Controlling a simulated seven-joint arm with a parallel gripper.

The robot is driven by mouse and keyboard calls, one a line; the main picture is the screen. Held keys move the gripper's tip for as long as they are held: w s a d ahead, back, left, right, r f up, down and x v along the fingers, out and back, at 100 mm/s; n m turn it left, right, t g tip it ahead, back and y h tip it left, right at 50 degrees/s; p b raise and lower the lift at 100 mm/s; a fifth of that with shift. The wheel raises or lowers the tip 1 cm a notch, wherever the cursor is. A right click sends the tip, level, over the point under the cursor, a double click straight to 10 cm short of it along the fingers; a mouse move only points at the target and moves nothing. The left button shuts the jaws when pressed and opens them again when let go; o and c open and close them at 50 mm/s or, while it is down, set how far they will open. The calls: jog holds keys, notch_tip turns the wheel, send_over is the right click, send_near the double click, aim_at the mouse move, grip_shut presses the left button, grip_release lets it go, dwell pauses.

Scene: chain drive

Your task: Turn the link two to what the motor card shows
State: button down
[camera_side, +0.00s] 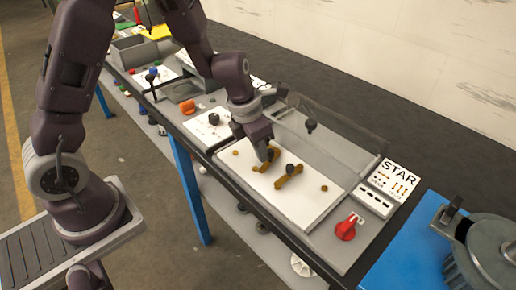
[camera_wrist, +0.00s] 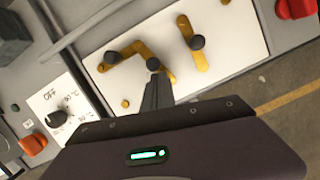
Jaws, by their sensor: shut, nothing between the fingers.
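A white terminal board (camera_side: 306,205) carries ochre links with dark round knobs. In the wrist view, a left link (camera_wrist: 128,50) meets the middle link (camera_wrist: 168,75) in an angle. A right link (camera_wrist: 185,24) lies apart, slanting, with its own knob (camera_wrist: 197,43); it shows in the side view (camera_side: 283,183). I take the middle one for link two. My gripper (camera_wrist: 154,78) is shut and empty, with its tips at or just beside the middle knob (camera_wrist: 153,63); contact is unclear. In the side view my gripper (camera_side: 268,152) hides part of the links. The motor card (camera_side: 393,181) reads STAR above a small diagram.
A clear cover (camera_side: 345,135) stands raised behind the board. A red knob (camera_side: 346,228) sits right of it, and a dial card (camera_wrist: 58,112) lies left of it. The motor (camera_side: 485,250) stands on a blue surface at the far right.

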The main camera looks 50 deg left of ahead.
jog(key=n, duration=0.1)
jog(key=d+n, duration=0.2)
jog(key=shift+w+d+y, duration=0.1)
jog(key=shift+w+y, duration=0.15)
jog(key=shift+y, duration=0.15)
jog(key=shift+w+d, duration=0.65)
jog(key=shift+d, duration=0.25)
jog(key=shift+w, duration=0.1)
